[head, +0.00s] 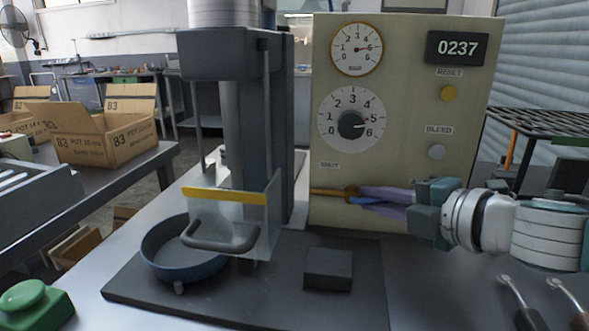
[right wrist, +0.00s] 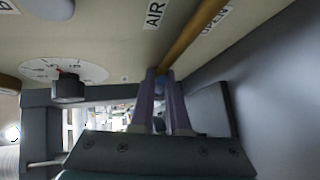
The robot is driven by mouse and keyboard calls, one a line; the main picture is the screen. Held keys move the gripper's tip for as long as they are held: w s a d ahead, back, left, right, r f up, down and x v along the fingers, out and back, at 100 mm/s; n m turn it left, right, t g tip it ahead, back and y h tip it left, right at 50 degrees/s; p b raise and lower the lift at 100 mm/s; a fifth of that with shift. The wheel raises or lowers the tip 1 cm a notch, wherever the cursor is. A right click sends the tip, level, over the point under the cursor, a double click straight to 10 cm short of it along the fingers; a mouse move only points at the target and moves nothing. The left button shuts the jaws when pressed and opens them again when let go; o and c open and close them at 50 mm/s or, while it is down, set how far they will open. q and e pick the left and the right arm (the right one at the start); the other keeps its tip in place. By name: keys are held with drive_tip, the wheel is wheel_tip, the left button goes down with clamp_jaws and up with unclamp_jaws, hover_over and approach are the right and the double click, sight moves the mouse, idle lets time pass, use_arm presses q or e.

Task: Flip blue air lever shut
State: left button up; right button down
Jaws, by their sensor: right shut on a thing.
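The blue air lever (head: 376,203) is at the brass valve on the lower front of the beige panel (head: 400,110). Its blue part shows between my right gripper's purple fingers. My right gripper (head: 366,197) reaches in from the right and is shut on the lever. In the right wrist view, the fingers (right wrist: 163,88) close around the blue lever (right wrist: 161,72) beside the brass pipe (right wrist: 190,42). The fingers hide most of the lever, so I cannot tell its exact angle. A SHUT label is above the pipe's left end. My left gripper is not in view.
A press with a clear guard (head: 232,222) stands left of the panel, with a blue pan (head: 165,263) beneath it. A dark block (head: 328,268) sits on the base plate. A green button (head: 33,303) is front left. Two tool handles lie front right.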

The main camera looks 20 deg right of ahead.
sight(356, 190)
drive_tip(key=r+n+g+h+p, duration=0.1)
drive_tip(key=p, duration=0.4)
drive_tip(key=a+r+n+g+h+p, duration=0.1)
drive_tip(key=g+h+p, duration=0.1)
drive_tip(key=p, duration=0.3)
drive_tip(key=w+r+n+g+h+p, duration=0.1)
drive_tip(key=p, duration=0.4)
drive_tip(key=shift+a+n+g+p, duration=0.25)
drive_tip(key=shift+n+g+p, duration=0.05)
drive_tip(key=shift+n+p, duration=0.1)
drive_tip(key=shift+a+n+g+h+p, duration=0.25)
drive_tip(key=shift+n+g+h, duration=0.2)
drive_tip(key=shift+h, duration=0.25)
drive_tip(key=shift+w+a+f+n+g+h, duration=0.2)
drive_tip(key=shift+n+g+h, duration=0.15)
drive_tip(key=shift+h, duration=0.25)
drive_tip(key=shift+w+a+n+g+h+b, duration=0.1)
drive_tip(key=shift+a+n+g+h+b, duration=0.1)
drive_tip(key=shift+n+g+h+b, duration=0.7)
drive_tip(key=shift+w+a+h+b, duration=0.15)
drive_tip(key=shift+h+b, duration=0.25)
drive_tip(key=shift+b, duration=0.6)
drive_tip(key=shift+r, duration=0.1)
drive_tip(key=c, duration=1.2)
unclamp_jaws()
